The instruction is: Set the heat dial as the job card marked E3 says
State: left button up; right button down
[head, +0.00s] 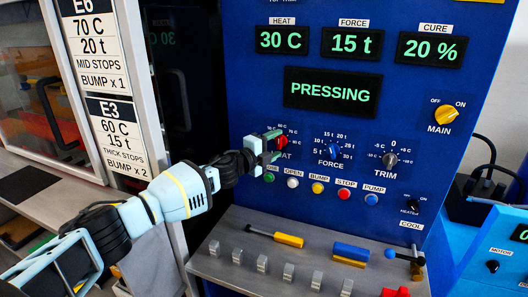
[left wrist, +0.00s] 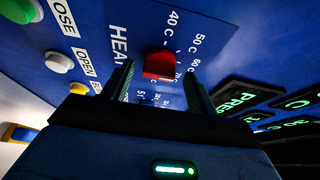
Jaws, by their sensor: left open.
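The red heat dial (head: 282,142) is on the blue panel, partly hidden by my left gripper (head: 268,147). The HEAT display (head: 282,40) reads 30 C. In the left wrist view the red dial (left wrist: 160,64) shows between the two fingertips of my left gripper (left wrist: 158,69), which is open. Whether the fingers touch the dial, I cannot tell. Its pointer is not clear. My right gripper is not in view.
The force dial (head: 333,150) and trim dial (head: 390,159) sit to the right. A row of buttons, including the green one (head: 269,177), lies just below. A grey ledge (head: 225,268) with levers juts out underneath. Card E6 (head: 90,40) hangs above E3.

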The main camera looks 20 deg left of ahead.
pick_arm(q)
jog(key=v, duration=0.6)
jog(key=shift+s+a, duration=0.15)
jog(key=shift+s, duration=0.2)
jog(key=s+d+f+n+g+y, duration=0.1)
jog(key=s+d+f+n+y, duration=0.2)
jog(key=s+f, duration=0.4)
jog(key=s+d+f+n+g, duration=0.2)
jog(key=s+d+f+n, duration=0.1)
jog(key=s+f+n, duration=0.3)
jog(key=s+d+f+n+g+y, duration=0.1)
jog(key=s+d+f+n+y, duration=0.2)
jog(key=s+f, duration=0.45)
jog(key=s+a+f+n+g, duration=0.2)
jog(key=s+f+n+g, duration=0.1)
jog(key=s, duration=0.8)
jog(key=s+a+f+n+g+y, duration=0.1)
jog(key=s+a+f+n+g, duration=0.25)
jog(key=s, duration=0.65)
jog(key=s+a+f+n+g, duration=0.2)
jog(key=s+g, duration=0.2)
jog(key=s, duration=0.7)
jog(key=w+d+f+t+h, duration=0.1)
jog(key=w+d+f+t, duration=0.1)
jog(key=w+f+t, duration=0.4)
notch_tip(320, 180, down, 4)
jog(key=shift+w+d+t, duration=0.2)
jog(key=shift+d+t, duration=0.2)
jog(key=shift+t, duration=0.45)
